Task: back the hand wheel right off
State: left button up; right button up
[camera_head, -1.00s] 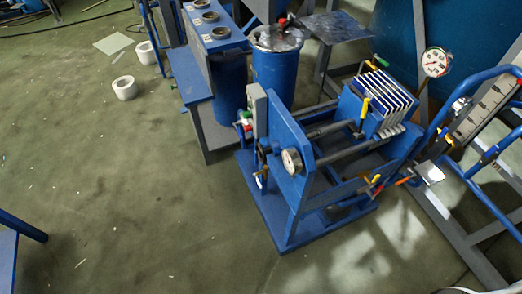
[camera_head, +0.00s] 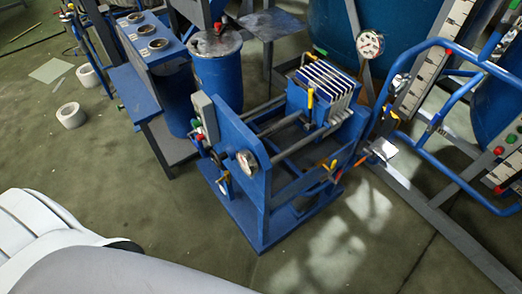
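A blue filter press stands at centre, with a stack of white and blue plates (camera_head: 325,84) at its far end. Two grey rods (camera_head: 283,120) run from the plates to the near blue end plate (camera_head: 228,140). A small round disc with a pale face (camera_head: 247,163) sits on the near end plate; I cannot tell whether it is a gauge or the hand wheel. No other hand wheel can be made out clearly. A white arm part of mine fills the lower left. Neither gripper is in view.
A blue drum (camera_head: 218,75) and a blue bench with round openings (camera_head: 152,43) stand behind to the left. A dial gauge (camera_head: 369,43) and blue tube railing (camera_head: 442,85) are to the right. Floor in front is clear.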

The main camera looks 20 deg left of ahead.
aim_at(218, 159)
jog(key=j+z, duration=1.15)
jog(key=z, duration=0.15)
jog(key=k+j+z, duration=0.15)
jog(key=j+z, duration=0.3)
jog(key=l, duration=0.1)
